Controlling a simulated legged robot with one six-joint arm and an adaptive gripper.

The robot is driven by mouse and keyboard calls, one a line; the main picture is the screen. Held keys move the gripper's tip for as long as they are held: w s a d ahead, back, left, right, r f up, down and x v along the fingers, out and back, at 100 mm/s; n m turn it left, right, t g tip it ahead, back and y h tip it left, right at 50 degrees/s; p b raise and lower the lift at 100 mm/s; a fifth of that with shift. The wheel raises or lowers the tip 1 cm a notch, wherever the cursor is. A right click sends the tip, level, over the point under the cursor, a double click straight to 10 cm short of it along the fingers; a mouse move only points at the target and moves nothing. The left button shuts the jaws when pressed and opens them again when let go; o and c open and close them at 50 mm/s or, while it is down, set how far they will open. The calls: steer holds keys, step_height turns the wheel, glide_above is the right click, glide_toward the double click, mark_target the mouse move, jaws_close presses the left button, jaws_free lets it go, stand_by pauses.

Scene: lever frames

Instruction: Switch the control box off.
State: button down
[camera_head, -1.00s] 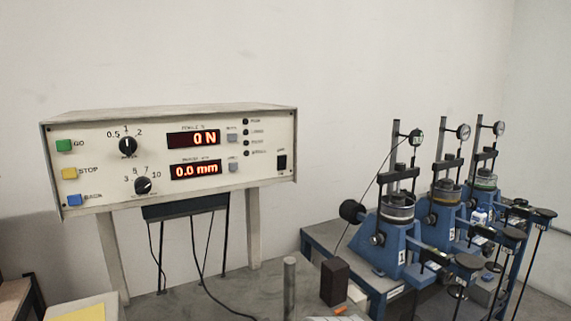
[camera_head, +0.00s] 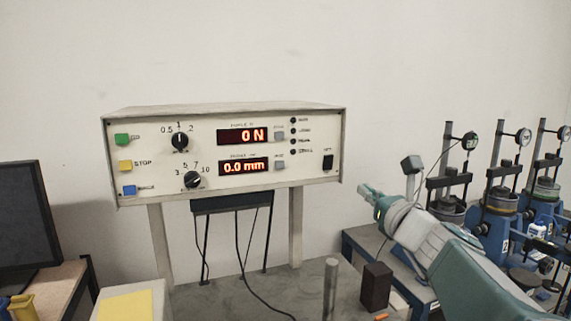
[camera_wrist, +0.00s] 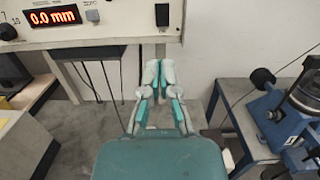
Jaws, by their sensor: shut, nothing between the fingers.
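The control box (camera_head: 205,152) is a pale panel on legs with a green, a yellow and a blue button at its left. Its two red displays are lit, reading 0 N and 0.0 mm. A black rocker switch (camera_head: 328,162) sits at the panel's lower right. It also shows at the top of the wrist view (camera_wrist: 162,14). My gripper (camera_head: 368,192) is to the right of the box and slightly lower than the switch. Its fingers are shut and empty, apart from the panel. In the wrist view, the fingertips (camera_wrist: 158,68) are below the switch.
Blue test machines (camera_head: 500,220) stand on a bench at the right. A monitor (camera_head: 25,215) is at the far left. Cables hang under the box.

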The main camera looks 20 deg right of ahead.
steer(key=shift+d+r, duration=0.1)
glide_toward(329, 160)
steer(key=w, duration=0.6)
steer(key=shift+w+a+r, duration=0.25)
steer(key=shift+w+r, duration=0.2)
steer(key=shift+w, duration=0.45)
